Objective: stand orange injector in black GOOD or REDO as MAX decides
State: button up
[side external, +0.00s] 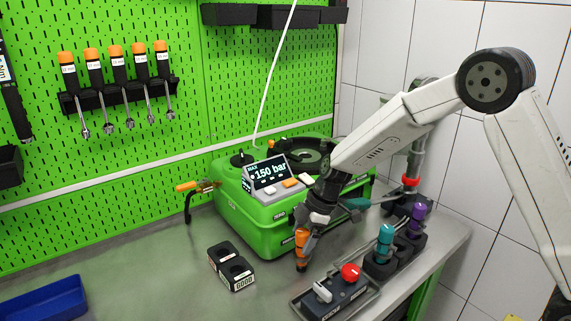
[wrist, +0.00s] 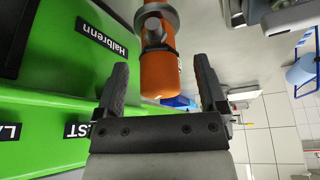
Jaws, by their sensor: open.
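The orange injector (side external: 301,246) is upright below my gripper (side external: 310,222), in front of the green testbench (side external: 265,225). Its lower end is at or near the grey table top. In the wrist view the orange body (wrist: 158,72) with its grey metal end lies between the two black fingers of my gripper (wrist: 160,75), with a gap on each side. The jaws are open. Two black holders (side external: 222,254) (side external: 238,274) with round holes stand empty on the table left of the injector; their labels are too small to read surely. The MAX screen (side external: 270,173) reads 150 bar.
A control box with a red knob (side external: 350,272) sits right of the injector. Behind it, black stands hold a teal injector (side external: 385,240) and a purple one (side external: 417,218). A blue tray (side external: 42,300) lies front left. Tools hang on the green pegboard (side external: 200,95).

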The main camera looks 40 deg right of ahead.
jog(key=shift+f, duration=0.15)
dwell(0.3)
grip_shut()
dwell(1.2)
